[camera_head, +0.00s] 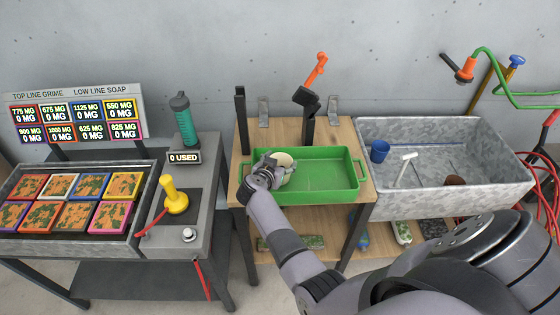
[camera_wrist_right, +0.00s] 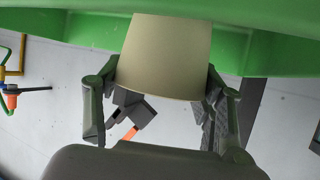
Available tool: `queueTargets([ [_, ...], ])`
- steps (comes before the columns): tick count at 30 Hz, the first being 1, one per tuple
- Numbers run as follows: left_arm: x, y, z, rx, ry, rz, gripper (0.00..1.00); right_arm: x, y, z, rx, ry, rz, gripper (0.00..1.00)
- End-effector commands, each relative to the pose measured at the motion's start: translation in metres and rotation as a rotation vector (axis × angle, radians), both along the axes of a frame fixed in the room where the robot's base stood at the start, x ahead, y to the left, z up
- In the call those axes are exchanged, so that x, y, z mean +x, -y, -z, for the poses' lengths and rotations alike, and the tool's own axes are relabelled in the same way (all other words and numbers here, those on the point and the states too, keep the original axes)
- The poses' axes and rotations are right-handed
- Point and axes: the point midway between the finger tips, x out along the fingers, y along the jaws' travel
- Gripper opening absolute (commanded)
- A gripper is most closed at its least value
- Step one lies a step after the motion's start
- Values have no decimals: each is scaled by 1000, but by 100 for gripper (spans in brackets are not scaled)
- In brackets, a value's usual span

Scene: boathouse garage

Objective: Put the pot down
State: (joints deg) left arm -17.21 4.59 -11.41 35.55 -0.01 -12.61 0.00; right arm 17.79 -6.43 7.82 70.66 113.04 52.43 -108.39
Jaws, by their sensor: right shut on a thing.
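The pot (camera_head: 284,160) is a small cream-coloured cup shape, seen at the left end of the green tray (camera_head: 330,196) in the head view. My right gripper (camera_head: 268,171) is shut on the pot there. In the right wrist view the beige pot (camera_wrist_right: 166,58) sits between the two fingers of my right gripper (camera_wrist_right: 162,88), with the green tray (camera_wrist_right: 60,25) behind it. I cannot tell whether the pot's base touches the tray floor. My left gripper is not in view.
A stone sink (camera_head: 450,206) to the right holds a blue cup (camera_head: 379,150) and a white-handled tool (camera_head: 404,170). To the left stand a grey console with a yellow joystick (camera_head: 174,198) and a teal bottle (camera_head: 184,120). The tray's right part is empty.

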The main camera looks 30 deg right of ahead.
Motion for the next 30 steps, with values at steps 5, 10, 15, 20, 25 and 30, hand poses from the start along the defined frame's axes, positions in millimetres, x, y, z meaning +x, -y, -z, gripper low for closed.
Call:
queueTargets([
  [5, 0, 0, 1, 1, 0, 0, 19, 0, 0, 4, 1, 2, 0, 33],
  [10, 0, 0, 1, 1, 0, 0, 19, 0, 0, 4, 1, 2, 0, 33],
  [15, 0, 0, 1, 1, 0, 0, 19, 0, 0, 5, 0, 2, 0, 33],
  [20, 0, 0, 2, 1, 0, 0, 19, 0, 0, 7, 0, 1, 0, 33],
  [25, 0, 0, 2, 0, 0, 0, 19, 0, 0, 9, -1, 1, 0, 64],
  [30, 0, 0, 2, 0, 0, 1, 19, 0, 0, 9, 0, 1, 0, 75],
])
